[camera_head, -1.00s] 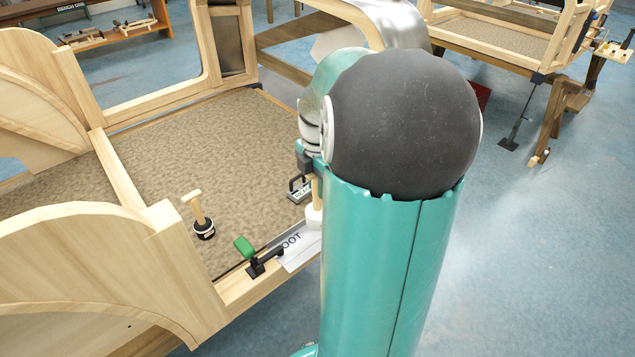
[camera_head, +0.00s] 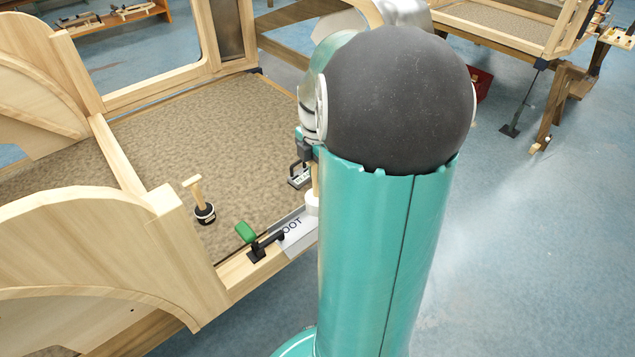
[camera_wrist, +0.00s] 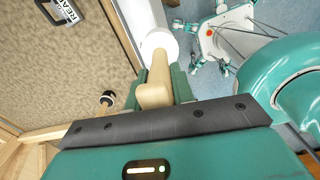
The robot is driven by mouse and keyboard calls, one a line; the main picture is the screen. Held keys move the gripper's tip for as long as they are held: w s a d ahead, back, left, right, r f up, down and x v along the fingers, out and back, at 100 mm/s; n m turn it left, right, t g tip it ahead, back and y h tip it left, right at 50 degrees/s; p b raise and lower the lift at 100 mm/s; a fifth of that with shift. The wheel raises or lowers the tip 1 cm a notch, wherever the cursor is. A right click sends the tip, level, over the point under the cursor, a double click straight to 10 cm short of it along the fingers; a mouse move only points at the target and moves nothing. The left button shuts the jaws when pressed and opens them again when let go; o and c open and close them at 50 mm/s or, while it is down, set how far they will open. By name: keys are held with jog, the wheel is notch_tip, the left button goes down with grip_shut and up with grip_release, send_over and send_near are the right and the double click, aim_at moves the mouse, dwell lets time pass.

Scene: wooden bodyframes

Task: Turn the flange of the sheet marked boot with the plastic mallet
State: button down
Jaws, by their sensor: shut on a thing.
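My gripper (camera_wrist: 158,88) is shut on the wooden handle of the plastic mallet in the wrist view. The mallet's white round head (camera_wrist: 158,40) is beyond the fingers, over the body's edge. In the head view, the white head (camera_head: 311,203) shows beside my arm, at the right end of the sheet marked BOOT (camera_head: 297,230). I cannot tell whether they touch. The sheet lies on the wooden edge rail; its right end and most of my gripper are hidden behind my arm.
A black-headed tool with a wooden handle (camera_head: 203,210) stands on the matted floor of the bodyframe. A labelled block with a dark handle (camera_head: 299,176) is near the rail. A wooden arch panel (camera_head: 100,260) rises at the left. Blue floor (camera_head: 530,250) is open at right.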

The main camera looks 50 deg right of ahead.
jog(key=shift+r, duration=0.35)
jog(key=shift+s+a, duration=0.1)
jog(key=s+a+r, duration=0.2)
jog(key=s+a, duration=0.3)
jog(key=s, duration=0.1)
jog(key=shift+s+a, duration=0.3)
jog(key=shift+s, duration=0.05)
dwell(0.4)
